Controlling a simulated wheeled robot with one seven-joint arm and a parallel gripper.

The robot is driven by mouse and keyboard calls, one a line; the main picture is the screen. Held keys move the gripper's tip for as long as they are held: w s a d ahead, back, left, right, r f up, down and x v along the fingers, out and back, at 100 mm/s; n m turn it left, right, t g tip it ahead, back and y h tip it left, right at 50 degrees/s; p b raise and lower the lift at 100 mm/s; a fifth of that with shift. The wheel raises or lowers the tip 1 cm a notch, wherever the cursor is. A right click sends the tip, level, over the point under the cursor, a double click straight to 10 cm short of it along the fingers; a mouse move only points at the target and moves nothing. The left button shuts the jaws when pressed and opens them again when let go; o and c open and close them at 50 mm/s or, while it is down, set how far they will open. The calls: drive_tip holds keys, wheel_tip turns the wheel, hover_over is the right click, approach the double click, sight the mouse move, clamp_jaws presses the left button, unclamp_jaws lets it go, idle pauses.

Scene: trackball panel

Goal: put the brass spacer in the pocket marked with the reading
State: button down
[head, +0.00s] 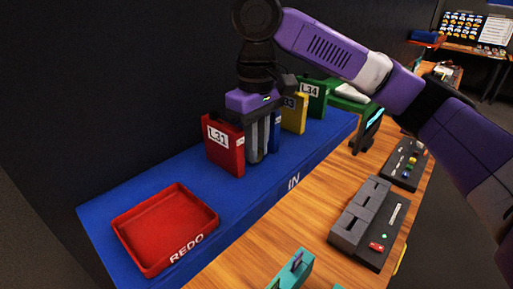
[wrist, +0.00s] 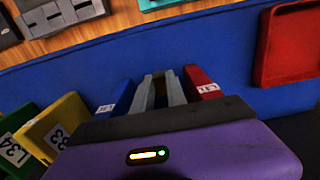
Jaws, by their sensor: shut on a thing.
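My gripper (head: 257,156) points down over the blue shelf, just right of the red pocket marked L31 (head: 222,146) and in front of the blue pocket (head: 275,132). The wrist view shows its fingers (wrist: 161,88) a narrow gap apart, between the blue and red pockets. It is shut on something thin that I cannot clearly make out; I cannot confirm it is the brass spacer. A yellow pocket (head: 294,116), its label partly hidden, and the green pocket marked L34 (head: 313,97) stand farther back.
A red REDO tray (head: 164,228) sits at the shelf's near left end. The blue shelf (head: 255,199) is bare between tray and pockets. A grey slotted block (head: 361,211) and a dark button panel (head: 405,164) stand on the wooden bench. A teal fixture (head: 293,271) is at the front.

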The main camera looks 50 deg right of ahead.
drive_tip(key=shift+f, duration=0.4)
drive_tip(key=shift+f, duration=0.15)
drive_tip(key=c, duration=1.3)
unclamp_jaws()
drive_tip(key=shift+c, duration=0.2)
